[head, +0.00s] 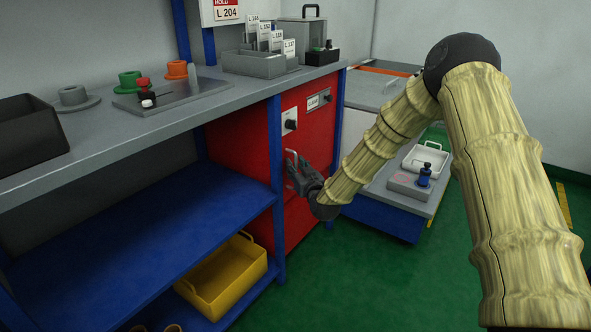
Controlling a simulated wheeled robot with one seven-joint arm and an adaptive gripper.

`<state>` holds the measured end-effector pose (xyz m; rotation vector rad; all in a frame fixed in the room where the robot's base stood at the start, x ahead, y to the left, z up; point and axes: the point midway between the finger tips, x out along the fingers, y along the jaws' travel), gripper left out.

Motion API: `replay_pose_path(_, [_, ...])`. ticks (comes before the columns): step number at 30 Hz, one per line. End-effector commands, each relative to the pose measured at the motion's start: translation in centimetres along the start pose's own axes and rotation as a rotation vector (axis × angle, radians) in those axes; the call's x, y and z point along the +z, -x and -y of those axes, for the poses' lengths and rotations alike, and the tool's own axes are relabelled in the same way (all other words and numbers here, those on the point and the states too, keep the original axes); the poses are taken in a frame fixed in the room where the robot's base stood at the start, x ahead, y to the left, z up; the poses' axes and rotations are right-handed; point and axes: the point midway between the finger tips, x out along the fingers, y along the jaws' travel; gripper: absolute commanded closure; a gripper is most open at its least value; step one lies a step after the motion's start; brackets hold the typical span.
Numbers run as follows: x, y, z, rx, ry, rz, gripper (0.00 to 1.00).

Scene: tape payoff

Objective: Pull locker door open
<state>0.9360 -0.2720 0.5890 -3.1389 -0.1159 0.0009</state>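The red locker (262,135) stands under the right end of the grey bench. Its door (309,118) faces right and looks closed. The door has a light bar handle (291,158) on its left side, with a dark knob on a white plate (290,123) above it and a label and a second knob near the top. My gripper (294,172) is at the handle, with its fingers beside or around it. The fingers are small and dark here, so I cannot tell whether they are closed on the handle. My wrist and arm come in from the right.
A blue bench post (276,190) stands just left of the door. A low blue shelf (150,235) with a yellow bin (228,277) below it is at left. A low cart (415,190) with a white tray stands right of the locker. Green floor (350,280) in front is clear.

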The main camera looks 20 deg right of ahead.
Motion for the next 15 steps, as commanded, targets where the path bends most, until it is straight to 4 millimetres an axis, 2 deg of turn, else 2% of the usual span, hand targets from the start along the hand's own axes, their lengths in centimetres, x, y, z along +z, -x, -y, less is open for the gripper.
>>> replay_pose_path(11, [-0.02, -0.48, -0.02, 0.0, 0.0, 0.0, 0.68])
replay_pose_path(15, [-0.03, -0.47, -0.04, 0.0, 0.0, 0.0, 0.92])
